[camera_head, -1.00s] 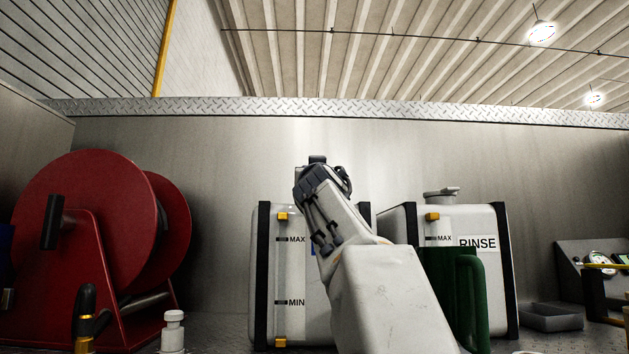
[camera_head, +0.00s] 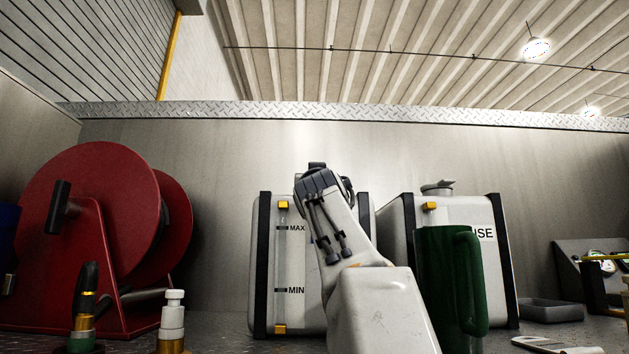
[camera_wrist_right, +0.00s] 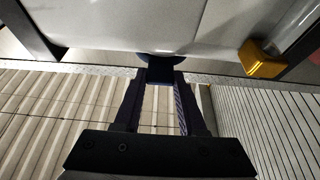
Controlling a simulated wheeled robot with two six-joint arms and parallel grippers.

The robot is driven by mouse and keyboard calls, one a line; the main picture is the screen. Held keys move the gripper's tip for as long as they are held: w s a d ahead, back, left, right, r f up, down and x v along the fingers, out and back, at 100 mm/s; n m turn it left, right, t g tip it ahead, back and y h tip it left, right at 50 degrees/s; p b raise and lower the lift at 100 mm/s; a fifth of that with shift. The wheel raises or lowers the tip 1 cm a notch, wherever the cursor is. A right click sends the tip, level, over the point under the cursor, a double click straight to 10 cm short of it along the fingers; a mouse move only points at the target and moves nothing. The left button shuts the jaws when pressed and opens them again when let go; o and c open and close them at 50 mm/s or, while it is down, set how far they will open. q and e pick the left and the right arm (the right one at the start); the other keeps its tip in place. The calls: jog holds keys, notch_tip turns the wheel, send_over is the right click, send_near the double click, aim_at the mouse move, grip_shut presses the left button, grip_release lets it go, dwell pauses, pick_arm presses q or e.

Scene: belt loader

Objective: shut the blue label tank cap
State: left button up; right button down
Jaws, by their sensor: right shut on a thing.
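The left white tank (camera_head: 266,255) stands against the back wall, with black edge straps and a sight gauge marked MAX and MIN. My right arm crosses in front of it and hides most of its front, so its label cannot be read. My right gripper (camera_head: 317,166) is at the top of this tank and hides the cap in the head view. In the right wrist view, the gripper (camera_wrist_right: 160,82) is shut on a dark blue cap (camera_wrist_right: 160,61) beside the white tank body (camera_wrist_right: 130,22). How far the cap is closed cannot be told. My left gripper is out of view.
A second white tank labelled RINSE (camera_head: 398,215) stands to the right, with a grey cap (camera_head: 437,187). A green jug (camera_head: 435,290) is before it. A red hose reel (camera_head: 90,240) is at left. Small fittings (camera_head: 173,320) stand at the front, a grey tray (camera_head: 550,311) at right.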

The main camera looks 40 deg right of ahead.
jog(key=shift+w+d+f, duration=0.15)
jog(key=shift+w+f, duration=0.05)
jog(key=shift+f, duration=0.2)
jog(key=shift+c, duration=2.4)
grip_release()
jog(key=shift+r, duration=0.15)
jog(key=b+v, duration=0.5)
jog(key=v, duration=0.5)
jog(key=shift+s+a, duration=0.2)
jog(key=shift+a, duration=0.05)
